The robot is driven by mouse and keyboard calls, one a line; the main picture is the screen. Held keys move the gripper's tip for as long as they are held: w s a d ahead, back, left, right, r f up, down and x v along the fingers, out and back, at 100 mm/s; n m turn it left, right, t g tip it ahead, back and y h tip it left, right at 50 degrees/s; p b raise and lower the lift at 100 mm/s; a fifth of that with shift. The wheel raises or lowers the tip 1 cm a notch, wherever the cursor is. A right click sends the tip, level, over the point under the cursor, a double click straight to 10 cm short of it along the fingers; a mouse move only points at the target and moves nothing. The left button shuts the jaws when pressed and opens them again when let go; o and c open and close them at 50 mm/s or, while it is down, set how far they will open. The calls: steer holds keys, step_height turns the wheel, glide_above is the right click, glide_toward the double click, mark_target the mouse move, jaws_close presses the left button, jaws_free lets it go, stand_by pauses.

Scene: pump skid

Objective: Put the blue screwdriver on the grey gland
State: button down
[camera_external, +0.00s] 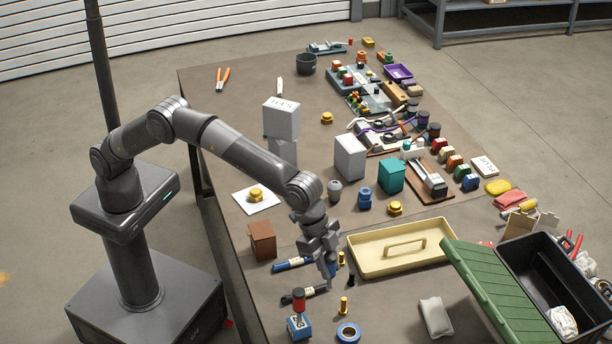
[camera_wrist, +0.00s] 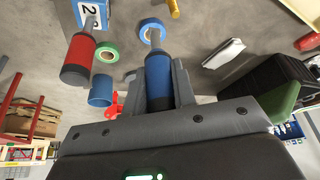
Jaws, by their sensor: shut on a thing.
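My gripper (camera_external: 329,274) points down over the near part of the table. In the wrist view its two fingers are shut around the blue handle of the blue screwdriver (camera_wrist: 158,78). In the external view the screwdriver is mostly hidden by the fingers, and I cannot tell whether its tip touches the table. The grey gland (camera_external: 335,190) stands upright on the table, beyond my gripper. It is left of a blue gland-like piece (camera_external: 364,197) and apart from the screwdriver.
A red-handled screwdriver (camera_external: 298,299) stands at a blue numbered block (camera_external: 299,327). A blue tape ring (camera_external: 348,333) and a cream tray (camera_external: 366,265) lie nearby. A brown block (camera_external: 262,240) stands left, a white block (camera_external: 350,157) behind the gland. A green-lidded toolbox (camera_external: 497,285) is right.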

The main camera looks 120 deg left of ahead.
steer(key=s+a+r+n+y, duration=0.1)
steer(key=s+a+r+n, duration=0.15)
steer(key=s+a, duration=0.6)
steer(key=s+a+r+n+y, duration=0.1)
steer(key=s+a+r+n, duration=0.2)
steer(key=a, duration=1)
steer(key=s+a+r+n+y, duration=0.1)
steer(key=s+a+n, duration=0.2)
steer(key=s+a, duration=0.6)
steer(key=shift+w+a+f, duration=0.4)
steer(key=shift+a+f, duration=1.4)
steer(key=shift+a, duration=0.5)
steer(key=shift+w+a+f, duration=0.45)
steer(key=shift+a+f, duration=1.4)
steer(key=shift+a, duration=0.5)
steer(key=shift+w+a+f, duration=0.4)
steer(key=shift+a+f, duration=1.4)
steer(key=shift+a, duration=0.5)
steer(key=shift+f+g, duration=0.1)
steer(key=shift+g, duration=0.2)
steer(key=c, duration=1.2)
jaws_free()
steer(key=v, duration=1.2)
steer(key=shift+d, duration=0.15)
